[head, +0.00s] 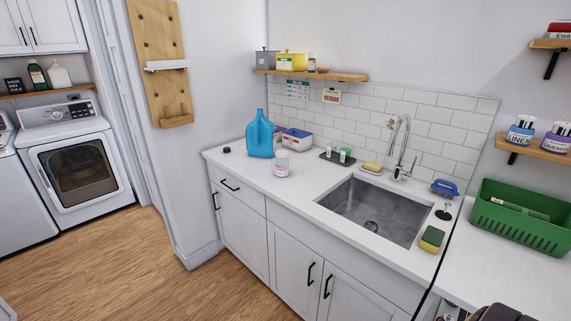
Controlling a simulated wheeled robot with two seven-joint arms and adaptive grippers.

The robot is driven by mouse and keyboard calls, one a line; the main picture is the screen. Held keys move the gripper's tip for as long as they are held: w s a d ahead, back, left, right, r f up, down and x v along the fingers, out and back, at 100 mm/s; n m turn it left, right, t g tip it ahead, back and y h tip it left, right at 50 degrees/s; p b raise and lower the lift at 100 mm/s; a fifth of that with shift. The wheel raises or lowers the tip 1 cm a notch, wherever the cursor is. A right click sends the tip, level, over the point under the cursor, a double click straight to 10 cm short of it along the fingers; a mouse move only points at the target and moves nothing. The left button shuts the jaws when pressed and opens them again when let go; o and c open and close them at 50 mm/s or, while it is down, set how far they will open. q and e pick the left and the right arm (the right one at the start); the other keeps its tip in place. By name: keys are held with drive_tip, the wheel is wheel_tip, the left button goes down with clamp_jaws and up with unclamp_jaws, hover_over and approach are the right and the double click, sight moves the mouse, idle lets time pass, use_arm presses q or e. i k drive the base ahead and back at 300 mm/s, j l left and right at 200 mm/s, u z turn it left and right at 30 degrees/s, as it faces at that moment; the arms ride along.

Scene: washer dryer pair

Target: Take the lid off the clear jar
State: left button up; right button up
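A small clear jar (282,163) with pale pinkish contents or a label stands upright on the white counter, left of the sink and in front of a small box. It is too small to tell how its lid sits. A small dark round cap (227,149) lies on the counter near its left end, apart from the jar; I cannot tell what it belongs to. Neither of my grippers can be made out in the head view.
A blue jug (260,135) stands behind and left of the jar. A red-and-white box (297,138) and a dark tray (337,157) are nearby. The sink (373,211) is to the right. A green basket (521,217) stands far right. Counter in front of the jar is clear.

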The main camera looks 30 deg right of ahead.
sight(281, 165)
drive_tip(key=i+j+z, duration=0.1)
drive_tip(key=i+z, duration=0.25)
drive_tip(key=i+j+z, duration=0.3)
drive_tip(key=i, duration=0.15)
drive_tip(key=i+j+z, duration=0.35)
